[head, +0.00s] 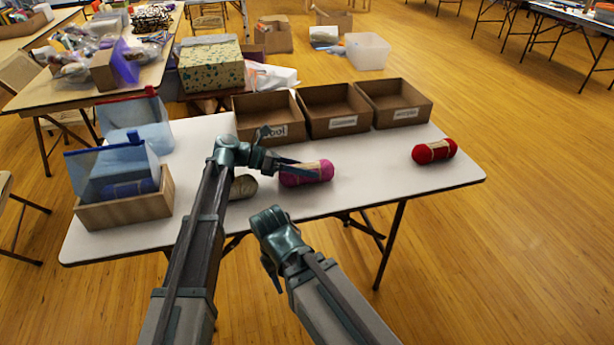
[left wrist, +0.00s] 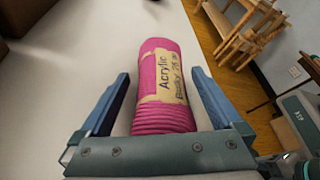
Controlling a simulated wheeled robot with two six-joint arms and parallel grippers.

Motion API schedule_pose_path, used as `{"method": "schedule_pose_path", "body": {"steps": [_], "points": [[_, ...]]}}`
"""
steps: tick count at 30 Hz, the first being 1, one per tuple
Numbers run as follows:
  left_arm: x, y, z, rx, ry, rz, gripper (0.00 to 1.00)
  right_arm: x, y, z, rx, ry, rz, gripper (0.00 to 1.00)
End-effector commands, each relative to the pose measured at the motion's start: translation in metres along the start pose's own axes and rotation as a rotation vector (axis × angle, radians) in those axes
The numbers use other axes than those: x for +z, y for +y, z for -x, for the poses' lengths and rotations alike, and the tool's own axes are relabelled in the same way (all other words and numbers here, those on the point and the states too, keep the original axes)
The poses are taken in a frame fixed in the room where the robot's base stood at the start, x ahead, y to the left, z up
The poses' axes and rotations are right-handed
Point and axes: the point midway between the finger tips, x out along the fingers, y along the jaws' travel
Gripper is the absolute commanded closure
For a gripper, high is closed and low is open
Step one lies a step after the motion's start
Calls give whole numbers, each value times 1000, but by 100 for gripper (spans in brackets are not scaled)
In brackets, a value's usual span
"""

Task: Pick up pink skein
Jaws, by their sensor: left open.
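The pink skein (head: 307,174) lies on the white table (head: 390,172), right of my left gripper in the head view. In the left wrist view the pink skein (left wrist: 162,85) lies lengthwise between the two blue fingers of my left gripper (left wrist: 162,95), with a tan label reading "Acrylic". The left gripper (head: 290,168) is open, with a gap showing between the fingers and the skein. My right gripper (head: 268,225) hangs in front of the table's near edge, and its fingers cannot be made out.
A beige skein (head: 243,187) is partly hidden behind my left arm. A red skein (head: 434,151) lies at the right. Cardboard bins (head: 334,122) line the back. A wooden box (head: 125,211) holds a blue bag at the left. The table between the pink and red skeins is clear.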

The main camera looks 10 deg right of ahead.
Motion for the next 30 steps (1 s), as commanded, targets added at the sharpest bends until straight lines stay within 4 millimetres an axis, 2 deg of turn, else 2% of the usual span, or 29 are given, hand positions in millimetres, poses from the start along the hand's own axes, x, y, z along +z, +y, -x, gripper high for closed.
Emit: {"method": "schedule_pose_path", "body": {"steps": [6, 19, 30], "points": [[0, 0, -1, 0, 0, 1, 2, 0, 0, 0, 0, 0, 0, 51], [0, 0, -1, 1, 0, 0, 79, 0, 0, 0, 0, 0, 0, 51], [2, -1, 0, 0, 0, 0, 80, 0, 0, 2, 0, 0, 0, 51]]}}
